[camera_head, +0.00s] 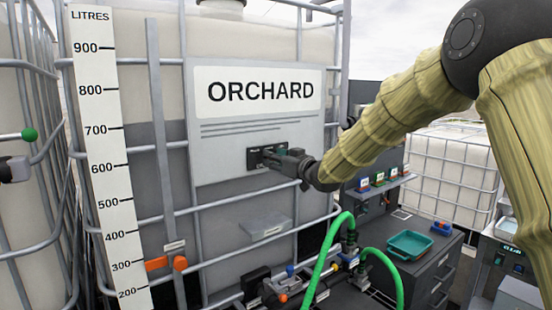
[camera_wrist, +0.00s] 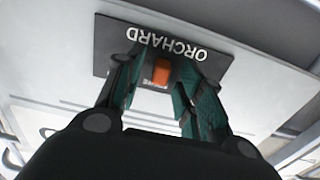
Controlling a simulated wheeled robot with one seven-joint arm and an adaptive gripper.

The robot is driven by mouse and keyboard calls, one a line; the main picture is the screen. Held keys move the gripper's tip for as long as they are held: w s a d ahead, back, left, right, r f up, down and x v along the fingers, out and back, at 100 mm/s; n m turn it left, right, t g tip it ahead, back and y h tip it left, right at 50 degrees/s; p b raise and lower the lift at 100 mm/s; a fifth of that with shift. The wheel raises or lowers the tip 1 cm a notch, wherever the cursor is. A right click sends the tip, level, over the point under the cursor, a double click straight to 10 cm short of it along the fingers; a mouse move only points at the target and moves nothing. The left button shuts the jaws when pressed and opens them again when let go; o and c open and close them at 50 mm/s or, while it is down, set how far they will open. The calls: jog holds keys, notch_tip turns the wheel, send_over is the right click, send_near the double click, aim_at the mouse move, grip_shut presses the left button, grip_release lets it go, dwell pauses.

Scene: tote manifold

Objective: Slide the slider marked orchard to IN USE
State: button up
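The slider plate marked ORCHARD is a black plate on the tote's sign; in the wrist view the plate (camera_wrist: 120,52) shows upside down with white lettering. Its orange slider knob (camera_wrist: 162,71) sits between the two teal finger pads of my gripper (camera_wrist: 160,74). The fingers are open on either side of the knob, with a small gap seeming to show at each side. A white label by the knob is partly hidden, and I cannot read it fully. In the head view my gripper (camera_head: 272,156) is at the plate (camera_head: 253,158) and hides most of it, including the knob.
The ORCHARD sign (camera_head: 260,90) hangs on a caged tote with grey bars (camera_head: 162,130). A litre scale (camera_head: 105,150) stands at left. Green hoses (camera_head: 330,240) and valves are below. A teal tray (camera_head: 410,244) sits on a dark cabinet at right.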

aim_at(255, 158)
grip_shut()
jog(key=s+a+b, duration=0.1)
jog(key=a, duration=0.1)
jog(key=s+a+b, duration=0.1)
jog(key=s+a, duration=0.1)
jog(key=shift+s+a+b, duration=0.15)
jog(key=shift+a+b, duration=0.15)
jog(key=shift+b, duration=0.1)
jog(key=shift+d, duration=0.1)
grip_release()
jog(key=shift+s, duration=0.1)
